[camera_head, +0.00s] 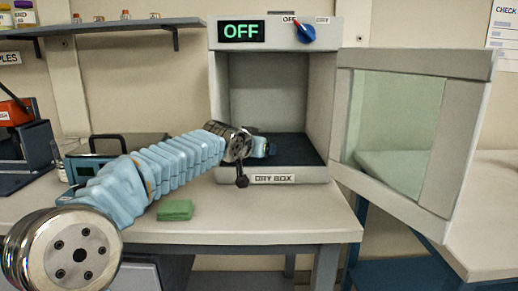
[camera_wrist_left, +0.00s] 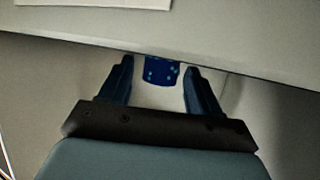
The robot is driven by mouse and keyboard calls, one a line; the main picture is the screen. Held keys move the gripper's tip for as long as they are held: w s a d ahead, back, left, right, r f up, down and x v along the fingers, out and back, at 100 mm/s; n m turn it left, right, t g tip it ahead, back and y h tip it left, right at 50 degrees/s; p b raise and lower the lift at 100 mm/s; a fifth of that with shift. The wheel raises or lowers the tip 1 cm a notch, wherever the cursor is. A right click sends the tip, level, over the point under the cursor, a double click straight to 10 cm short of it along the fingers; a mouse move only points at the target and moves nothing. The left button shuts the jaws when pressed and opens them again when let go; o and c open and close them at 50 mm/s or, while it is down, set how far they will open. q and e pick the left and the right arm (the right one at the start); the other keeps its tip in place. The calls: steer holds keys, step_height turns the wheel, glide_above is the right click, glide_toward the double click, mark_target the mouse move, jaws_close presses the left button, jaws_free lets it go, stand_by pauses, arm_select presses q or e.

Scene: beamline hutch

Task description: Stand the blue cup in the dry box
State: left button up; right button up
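The dry box (camera_head: 219,110) stands on the bench with its glass door (camera_head: 463,130) swung open to the right. Its sign reads OFF. My left arm reaches from the left to the opening, with the left gripper (camera_head: 270,149) at the box's front, over its dark floor. In the left wrist view the left gripper's fingers (camera_wrist_left: 156,68) are apart. The dark blue cup (camera_wrist_left: 161,72) with light dots shows between their tips, with a gap on each side. I cannot make out the cup clearly in the head view. My right gripper is not in view.
A green block (camera_head: 175,210) lies on the bench (camera_head: 270,228) in front of the arm. A blue knob (camera_head: 305,34) with a red pointer sits on the box's top panel. A dark case (camera_head: 110,150) stands behind the arm. A shelf (camera_head: 110,26) holds small jars at upper left.

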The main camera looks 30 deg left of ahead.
arm_select(q)
steer(key=shift+r, duration=0.1)
steer(key=shift+r+p, duration=0.2)
steer(key=shift+p, duration=0.1)
steer(key=b+v, duration=0.2)
steer(key=v, duration=1)
steer(key=shift+f, duration=0.2)
